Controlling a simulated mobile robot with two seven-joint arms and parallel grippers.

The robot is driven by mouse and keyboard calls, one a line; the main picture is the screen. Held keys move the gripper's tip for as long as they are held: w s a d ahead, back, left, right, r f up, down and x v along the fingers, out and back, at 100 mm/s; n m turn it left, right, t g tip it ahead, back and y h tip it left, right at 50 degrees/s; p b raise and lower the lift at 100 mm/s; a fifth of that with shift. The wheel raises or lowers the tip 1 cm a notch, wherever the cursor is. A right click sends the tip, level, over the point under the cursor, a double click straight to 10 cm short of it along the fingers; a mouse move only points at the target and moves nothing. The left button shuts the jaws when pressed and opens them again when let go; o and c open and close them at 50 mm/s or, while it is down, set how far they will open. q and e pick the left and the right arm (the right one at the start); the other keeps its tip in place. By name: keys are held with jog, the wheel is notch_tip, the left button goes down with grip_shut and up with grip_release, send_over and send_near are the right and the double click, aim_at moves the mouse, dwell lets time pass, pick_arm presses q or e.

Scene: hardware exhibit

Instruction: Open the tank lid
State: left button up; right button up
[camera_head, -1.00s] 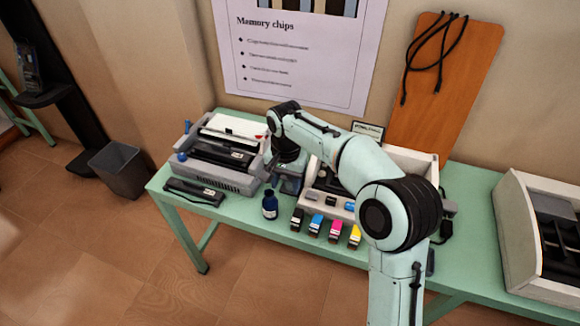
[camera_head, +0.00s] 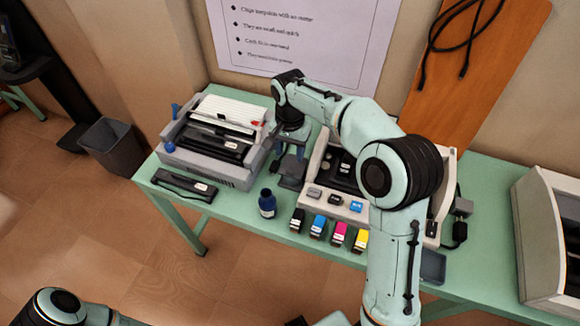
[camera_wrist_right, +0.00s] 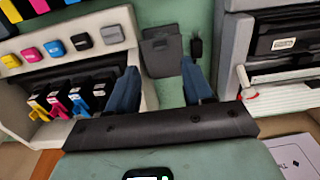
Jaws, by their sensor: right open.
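My right gripper (camera_head: 290,142) hangs over the gap between the two machines on the green table. In the right wrist view its two blue fingers (camera_wrist_right: 161,82) are apart with nothing between them. A white printer (camera_head: 320,160) stands to its right, with black, cyan, magenta and yellow tanks showing in the wrist view (camera_wrist_right: 72,97). A dark grey flat flap (camera_wrist_right: 162,52) lies beyond the fingertips beside this printer; it also shows in the head view (camera_head: 291,172). I cannot tell whether this flap is the tank lid. My left gripper is out of view.
A grey printer (camera_head: 215,172) with blue knobs stands at the left. A dark blue bottle (camera_head: 267,204) and several ink cartridges (camera_head: 338,235) stand along the table's front edge. A black bar (camera_head: 184,186) lies front left. A wooden board (camera_head: 480,80) leans on the wall behind.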

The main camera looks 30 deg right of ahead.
aim_at(290, 170)
notch_tip(290, 170, down, 8)
jog(key=shift+w+d+f+b, duration=0.1)
jog(key=shift+w+f+b, duration=0.1)
jog(key=shift+b, duration=0.1)
jog(key=shift+s, duration=0.1)
grip_shut()
